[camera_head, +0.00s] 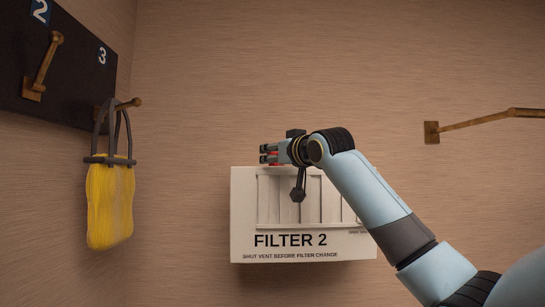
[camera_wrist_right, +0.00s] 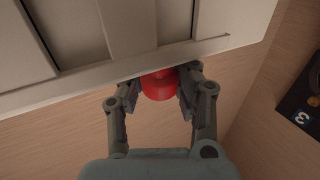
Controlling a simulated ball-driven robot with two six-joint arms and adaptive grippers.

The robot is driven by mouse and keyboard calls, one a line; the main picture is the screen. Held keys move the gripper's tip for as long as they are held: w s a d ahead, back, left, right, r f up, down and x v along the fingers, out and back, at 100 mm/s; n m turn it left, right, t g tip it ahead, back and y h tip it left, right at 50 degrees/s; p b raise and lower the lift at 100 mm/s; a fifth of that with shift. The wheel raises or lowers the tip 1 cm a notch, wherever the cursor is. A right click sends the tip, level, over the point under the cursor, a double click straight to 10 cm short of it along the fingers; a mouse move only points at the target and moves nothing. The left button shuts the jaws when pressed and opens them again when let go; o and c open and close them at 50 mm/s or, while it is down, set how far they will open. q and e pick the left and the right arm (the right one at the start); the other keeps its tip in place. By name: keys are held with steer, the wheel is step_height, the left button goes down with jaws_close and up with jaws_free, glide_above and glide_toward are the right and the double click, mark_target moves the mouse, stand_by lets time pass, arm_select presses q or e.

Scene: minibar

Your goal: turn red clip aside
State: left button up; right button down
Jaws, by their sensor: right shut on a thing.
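The red clip (camera_wrist_right: 159,85) sits at the edge of the white filter box (camera_wrist_right: 190,52). In the right wrist view it is between the two fingers of my right gripper (camera_wrist_right: 152,92), which is shut on it. In the head view my right gripper (camera_head: 266,153) is at the top edge of the filter box (camera_head: 245,215), and only a little red of the clip (camera_head: 276,153) shows by the fingers. The box front has slats and reads "FILTER 2" and "SHUT VENT BEFORE FILTER CHANGE". My left gripper is not in view.
At the left, a dark hook board (camera_head: 20,80) carries brass hooks numbered 2 and 3. A yellow bag-like item (camera_head: 110,205) hangs from hook 3. A brass bar (camera_head: 480,120) sticks out from the wall at right. The wall between board and box is clear.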

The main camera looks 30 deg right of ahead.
steer(key=m+h, duration=0.2)
steer(key=h, duration=0.1)
steer(key=m+g+h, duration=0.1)
steer(key=shift+a+f+b, duration=0.1)
steer(key=shift+f+b, duration=0.15)
steer(key=shift+b, duration=0.1)
steer(key=m+g+h+b, duration=0.1)
steer(key=h, duration=0.2)
steer(key=shift+m, duration=0.3)
steer(key=m+g+h+b, duration=0.5)
steer(key=g+h, duration=0.1)
steer(key=shift+f, duration=0.15)
steer(key=shift+m+g+h+b, duration=0.5)
steer(key=shift+m+g+h, duration=0.2)
steer(key=shift+m+g, duration=0.35)
steer(key=shift+r+m+g+h, duration=0.2)
steer(key=shift+m+g+h, duration=0.4)
steer(key=shift+m+g, duration=0.8)
steer(key=shift+s+g+b, duration=0.1)
steer(key=shift+g+b, duration=0.2)
steer(key=shift+g, duration=0.25)
steer(key=c, duration=0.9)
jaws_free()
steer(key=shift+r, duration=0.15)
steer(key=v, duration=1.2)
